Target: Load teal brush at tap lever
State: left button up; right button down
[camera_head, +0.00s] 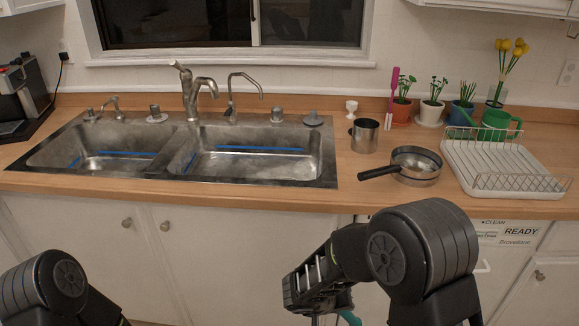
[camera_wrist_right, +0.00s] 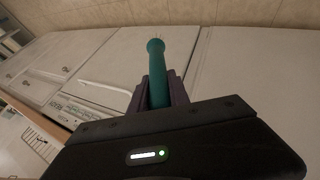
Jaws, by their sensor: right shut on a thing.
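A teal brush (camera_wrist_right: 156,62) shows in the right wrist view, its rounded handle end pointing away from the wrist. My right gripper (camera_wrist_right: 156,95) is shut on it. In the head view a small teal part (camera_head: 350,318) shows below my right arm, in front of the cabinets and below the counter edge; the rest is hidden. The tap (camera_head: 190,92) stands behind the double sink, its lever (camera_head: 180,66) on top pointing up and left. My right gripper is well away from it, lower and nearer. My left arm shows at the lower left; its gripper is out of view.
A double sink (camera_head: 330,172) is set in the wooden counter. A steel cup (camera_head: 365,136), a pan (camera_head: 416,166) and a white dish rack (camera_head: 500,165) stand to its right. Potted plants line the back. A coffee machine (camera_head: 22,95) is at far left.

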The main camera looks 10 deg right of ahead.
aim_at(172, 63)
jog(key=j+z, duration=0.95)
jog(key=z, duration=0.2)
jog(key=j+z, duration=0.35)
jog(key=k+j, duration=0.1)
jog(key=j, duration=0.2)
jog(key=k+j+z, duration=0.1)
jog(key=j, duration=0.2)
jog(key=k+j, duration=0.2)
jog(key=j+z, duration=0.05)
jog(key=j, duration=0.05)
